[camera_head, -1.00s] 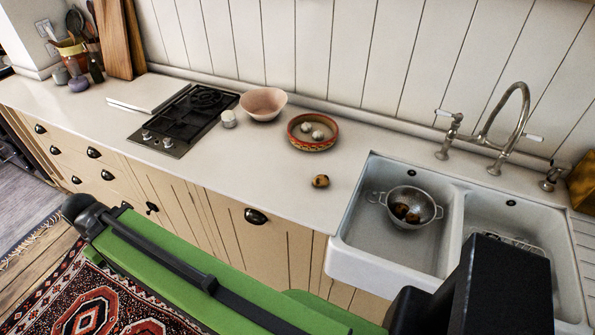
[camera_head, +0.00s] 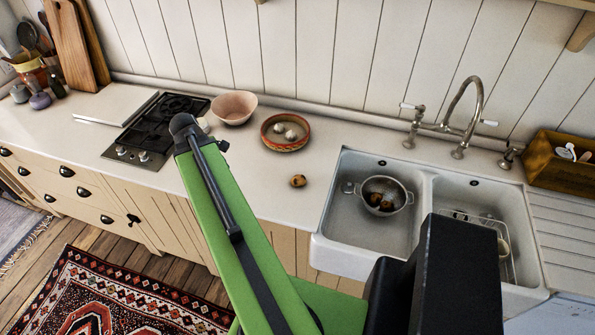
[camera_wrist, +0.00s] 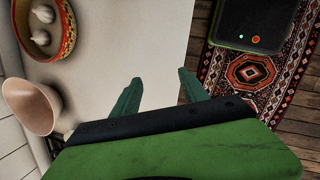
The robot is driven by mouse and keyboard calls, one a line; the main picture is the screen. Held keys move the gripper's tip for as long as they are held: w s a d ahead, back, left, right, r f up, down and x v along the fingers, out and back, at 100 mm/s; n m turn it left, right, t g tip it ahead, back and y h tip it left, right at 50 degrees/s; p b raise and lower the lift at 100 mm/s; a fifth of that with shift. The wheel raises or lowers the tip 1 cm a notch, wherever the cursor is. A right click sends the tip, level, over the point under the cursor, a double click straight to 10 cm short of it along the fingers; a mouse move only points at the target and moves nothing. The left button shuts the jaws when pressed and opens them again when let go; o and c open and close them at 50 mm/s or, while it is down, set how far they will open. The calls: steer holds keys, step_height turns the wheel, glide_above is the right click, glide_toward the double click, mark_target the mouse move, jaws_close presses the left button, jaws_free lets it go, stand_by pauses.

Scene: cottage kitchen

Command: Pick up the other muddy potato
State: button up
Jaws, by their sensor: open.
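A brown muddy potato (camera_head: 298,181) lies alone on the pale worktop (camera_head: 262,195), left of the sink. More dark brown potatoes (camera_head: 380,201) sit in a metal colander (camera_head: 404,188) in the left sink basin. My gripper (camera_wrist: 157,92) is open and empty in the wrist view, with two green fingers apart above bare worktop near its front edge. The lone potato does not show in the wrist view. In the head view my gripper is mostly hidden behind my green arm, to the left of the potato.
A patterned bowl (camera_head: 269,142) holding white garlic bulbs stands behind the potato; it also shows in the wrist view (camera_wrist: 68,34). A pink bowl (camera_head: 233,108) and hob (camera_head: 160,128) are further left. A tap (camera_head: 465,125) rises behind the double sink (camera_head: 330,232).

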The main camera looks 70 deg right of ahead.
steer(key=n+g+p, duration=0.2)
glide_toward(298, 178)
steer(key=b+x, duration=0.5)
steer(key=b, duration=0.6)
steer(key=shift+w+a, duration=0.1)
steer(key=shift+a, duration=0.1)
steer(key=shift+d+f+b, duration=0.1)
steer(key=shift+f+b, duration=0.1)
steer(key=shift+b, duration=0.15)
steer(key=b+x, duration=0.4)
steer(key=x, duration=0.1)
steer(key=shift+d+f+b, duration=0.1)
steer(key=shift+d+b, duration=0.1)
steer(key=shift+b, duration=0.2)
steer(key=c, duration=1.1)
steer(key=shift+r, duration=0.2)
steer(key=shift+p, duration=0.3)
